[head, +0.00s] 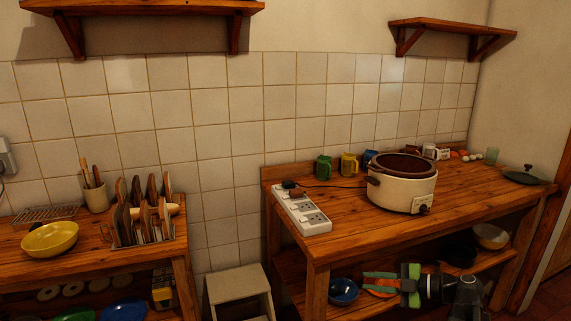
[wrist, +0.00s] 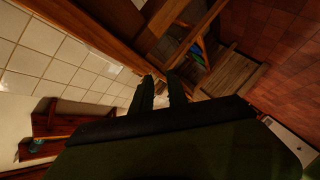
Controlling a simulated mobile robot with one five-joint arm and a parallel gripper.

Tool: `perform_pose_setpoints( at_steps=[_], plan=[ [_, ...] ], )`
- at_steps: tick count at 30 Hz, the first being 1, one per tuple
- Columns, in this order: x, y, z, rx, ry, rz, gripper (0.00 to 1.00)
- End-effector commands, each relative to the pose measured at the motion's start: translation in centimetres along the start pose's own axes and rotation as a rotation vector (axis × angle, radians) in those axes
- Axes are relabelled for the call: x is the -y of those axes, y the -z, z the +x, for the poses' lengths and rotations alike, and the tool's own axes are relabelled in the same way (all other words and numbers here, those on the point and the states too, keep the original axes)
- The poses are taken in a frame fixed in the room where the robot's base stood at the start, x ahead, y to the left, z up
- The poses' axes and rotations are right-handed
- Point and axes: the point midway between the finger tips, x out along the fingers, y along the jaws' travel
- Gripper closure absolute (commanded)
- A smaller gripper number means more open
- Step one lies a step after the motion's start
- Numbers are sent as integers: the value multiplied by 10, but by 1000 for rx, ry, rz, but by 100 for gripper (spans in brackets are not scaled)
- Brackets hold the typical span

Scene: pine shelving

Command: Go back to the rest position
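My gripper (head: 366,282) shows low in the head view, in front of the right-hand table's lower shelf and pointing left. Its two green fingers stand apart. An orange patch shows by the fingers; I cannot tell whether it is an object on the shelf behind. In the wrist view my gripper (wrist: 160,82) has two dark fingers with a gap between them and nothing seen held there. The wrist view is tilted, and the gripper body fills its lower middle.
The right-hand wooden table (head: 460,190) carries a slow cooker (head: 405,190), power strip (head: 302,209) and mugs. A blue bowl (head: 343,291) is on its lower shelf. A stool (head: 240,290) stands between the tables. The left table holds a yellow bowl (head: 50,239) and dish rack.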

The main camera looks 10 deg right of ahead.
Motion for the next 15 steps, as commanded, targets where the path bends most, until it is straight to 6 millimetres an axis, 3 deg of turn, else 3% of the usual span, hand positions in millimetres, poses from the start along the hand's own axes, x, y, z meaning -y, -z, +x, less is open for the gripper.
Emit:
perform_pose_setpoints(
  at_steps=[1,3,6,9,12,15],
  plan=[
    [15,15,45,-25,101,42,81],
    [42,32,98,-22,251,134,81],
    [89,58,160,54,475,294,81],
    [142,78,202,261,679,497,81],
    [178,78,213,570,754,713,81],
    [193,60,199,888,681,923,81]
  ],
)
